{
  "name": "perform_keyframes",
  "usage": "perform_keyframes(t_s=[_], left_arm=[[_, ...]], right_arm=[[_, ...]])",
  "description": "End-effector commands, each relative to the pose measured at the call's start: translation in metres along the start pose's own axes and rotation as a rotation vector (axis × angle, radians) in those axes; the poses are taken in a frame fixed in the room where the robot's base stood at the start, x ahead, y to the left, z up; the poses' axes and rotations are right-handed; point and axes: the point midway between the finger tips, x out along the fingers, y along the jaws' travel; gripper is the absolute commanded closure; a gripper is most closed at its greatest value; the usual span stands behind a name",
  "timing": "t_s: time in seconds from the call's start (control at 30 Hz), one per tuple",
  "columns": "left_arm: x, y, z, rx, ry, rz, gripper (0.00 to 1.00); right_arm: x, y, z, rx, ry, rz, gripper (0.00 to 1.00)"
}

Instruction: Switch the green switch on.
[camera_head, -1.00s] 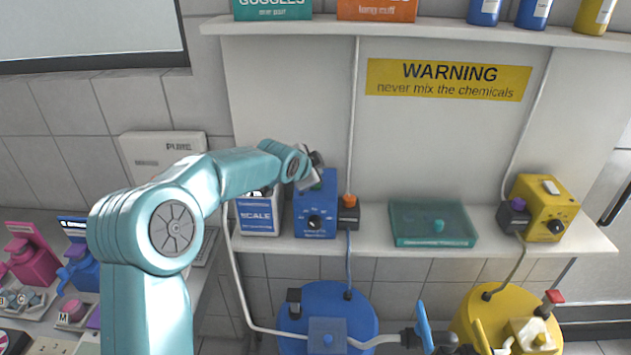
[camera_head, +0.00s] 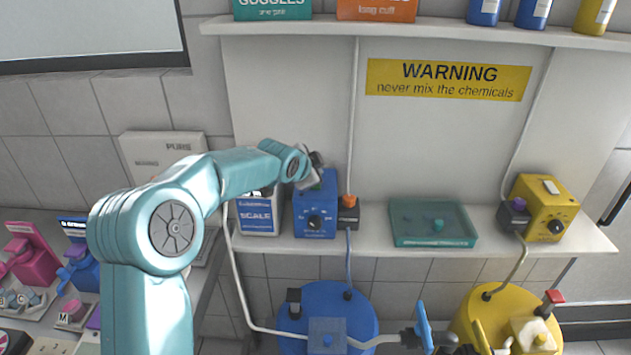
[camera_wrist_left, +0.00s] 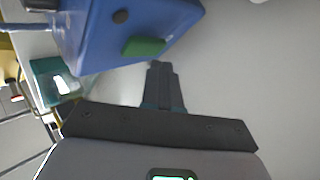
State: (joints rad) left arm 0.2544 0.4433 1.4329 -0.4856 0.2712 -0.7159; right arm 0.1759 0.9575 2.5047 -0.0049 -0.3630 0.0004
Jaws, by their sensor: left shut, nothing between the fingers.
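The green switch (camera_wrist_left: 143,46) is a rounded green rocker on the blue box, seen close up in the left wrist view. The blue box (camera_head: 315,218) stands on the shelf in the head view, with a black dial on its front. There my gripper covers most of its top, so the switch is largely hidden. My left gripper (camera_wrist_left: 159,66) is shut and empty. Its fingertips are just beside the switch in the wrist view; I cannot tell whether they touch it. It also shows at the box's top in the head view (camera_head: 315,172). My right gripper is not in view.
A white-and-blue scale box (camera_head: 258,218) stands close left of the blue box. A small dark block with an orange knob (camera_head: 348,211) stands close right. A teal tray (camera_head: 432,238) and a yellow box (camera_head: 545,208) are farther right. An upper shelf (camera_head: 430,32) overhangs.

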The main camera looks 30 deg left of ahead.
Motion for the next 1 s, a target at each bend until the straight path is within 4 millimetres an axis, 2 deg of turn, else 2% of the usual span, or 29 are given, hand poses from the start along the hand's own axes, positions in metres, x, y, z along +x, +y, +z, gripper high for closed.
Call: perform_keyframes(t_s=[0.4,1.0], left_arm=[[0.0065,0.0048,0.0046,0.000,0.000,0.000,1.00],[0.0083,0.0061,0.0059,0.000,0.000,0.000,1.00]], right_arm=[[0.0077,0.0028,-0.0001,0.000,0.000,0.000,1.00],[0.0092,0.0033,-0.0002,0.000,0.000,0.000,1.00]])
